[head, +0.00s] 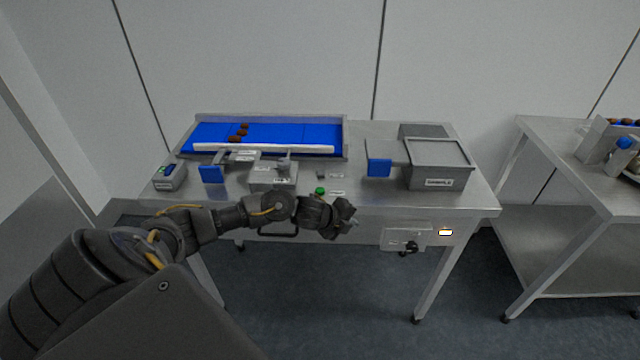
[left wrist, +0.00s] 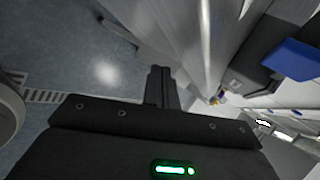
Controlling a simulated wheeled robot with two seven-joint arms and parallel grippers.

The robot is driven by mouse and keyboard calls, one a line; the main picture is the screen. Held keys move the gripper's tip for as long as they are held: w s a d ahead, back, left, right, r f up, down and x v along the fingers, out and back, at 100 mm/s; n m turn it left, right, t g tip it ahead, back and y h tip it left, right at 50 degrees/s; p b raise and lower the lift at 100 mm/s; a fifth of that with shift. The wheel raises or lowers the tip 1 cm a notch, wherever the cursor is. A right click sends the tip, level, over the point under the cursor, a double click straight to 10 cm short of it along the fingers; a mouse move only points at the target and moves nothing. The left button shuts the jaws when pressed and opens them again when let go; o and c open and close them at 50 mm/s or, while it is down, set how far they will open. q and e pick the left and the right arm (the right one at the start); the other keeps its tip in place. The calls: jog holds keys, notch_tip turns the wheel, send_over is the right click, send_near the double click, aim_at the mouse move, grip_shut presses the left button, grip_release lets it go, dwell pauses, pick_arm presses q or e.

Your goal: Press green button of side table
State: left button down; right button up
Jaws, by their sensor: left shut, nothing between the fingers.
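The steel side table (head: 370,200) stands ahead of me against the wall. The green button (head: 320,191) sits on its top near the front edge, beside a small white label. My left gripper (head: 350,216) is in front of the table's front edge, just right of and nearer than the button, apart from it. Its fingers are shut and empty; they also show in the left wrist view (left wrist: 160,86). My right gripper is in neither view.
A blue belt tray (head: 290,135) with a few brown dates lies at the back. A grey bin (head: 437,178) stands at the right, a small device (head: 170,177) at the left. Another steel table (head: 560,150) stands further right.

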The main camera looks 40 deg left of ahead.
pick_arm(q)
notch_tip(320, 180, up, 7)
jog(key=m, duration=0.3)
notch_tip(320, 180, up, 11)
jog(key=m+y+p, duration=0.1)
jog(key=m, duration=0.4)
send_over(317, 191)
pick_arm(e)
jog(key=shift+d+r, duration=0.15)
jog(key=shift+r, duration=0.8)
pick_arm(q)
jog(key=shift+f, duration=0.15)
